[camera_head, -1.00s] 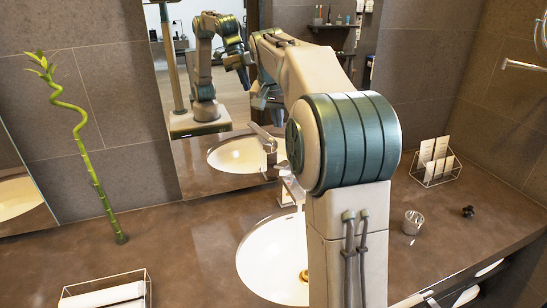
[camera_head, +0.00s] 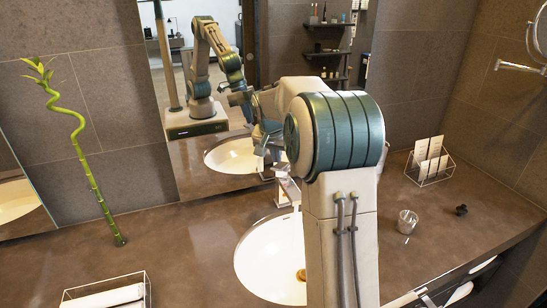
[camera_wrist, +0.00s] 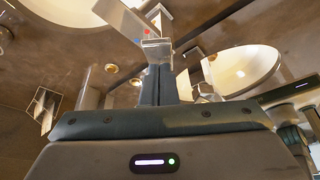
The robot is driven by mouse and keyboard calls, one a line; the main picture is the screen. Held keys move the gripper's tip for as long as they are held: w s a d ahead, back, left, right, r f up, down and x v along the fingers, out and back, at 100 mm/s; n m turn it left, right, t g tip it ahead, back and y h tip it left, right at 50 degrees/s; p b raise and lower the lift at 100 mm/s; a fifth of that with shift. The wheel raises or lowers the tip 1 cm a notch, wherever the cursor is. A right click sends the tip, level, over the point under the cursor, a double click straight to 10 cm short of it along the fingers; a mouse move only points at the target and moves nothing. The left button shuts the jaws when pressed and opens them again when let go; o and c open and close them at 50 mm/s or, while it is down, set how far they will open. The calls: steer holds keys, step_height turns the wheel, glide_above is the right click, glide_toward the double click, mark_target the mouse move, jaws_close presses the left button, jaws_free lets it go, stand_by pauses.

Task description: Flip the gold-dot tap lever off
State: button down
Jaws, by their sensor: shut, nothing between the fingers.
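The chrome tap (camera_head: 287,188) stands at the back of the white basin (camera_head: 262,262), partly hidden by my arm. In the wrist view its silver lever (camera_wrist: 120,18) slants in from the top, with small red and blue marks near its end. I cannot make out a gold dot.
A mirror (camera_head: 205,185) behind the counter reflects my arm and the basin. A bamboo stalk (camera_head: 98,190) and a wire tray with towels (camera_head: 105,297) are on the left. A glass (camera_head: 407,221), a small dark object (camera_head: 461,210) and a card rack (camera_head: 430,165) stand on the right.

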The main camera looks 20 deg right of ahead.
mark_target(274, 168)
steer(key=shift+s+f, duration=0.1)
steer(key=shift+f, duration=0.4)
steer(key=shift+a+f, duration=0.1)
steer(key=shift+s+a+f+b, duration=0.1)
steer(key=shift+f+b, duration=0.3)
steer(key=shift+b, duration=0.85)
steer(key=b, duration=0.2)
steer(key=f+t+h+b, duration=0.1)
steer(key=b, duration=0.2)
steer(key=shift+s+a+f, duration=0.15)
steer(key=shift+s+a, duration=0.15)
steer(key=shift+a, duration=0.05)
steer(key=f+b, duration=0.1)
steer(key=b, duration=0.3)
steer(key=s+f+t+h+b, duration=0.1)
steer(key=b, duration=0.3)
steer(key=f+t+b, duration=0.1)
steer(key=b, duration=0.2)
steer(key=shift+s+a+f+h+b, duration=0.15)
steer(key=shift+s+a+h+b, duration=0.15)
steer(key=shift+a+b, duration=0.1)
steer(key=shift+f, duration=0.1)
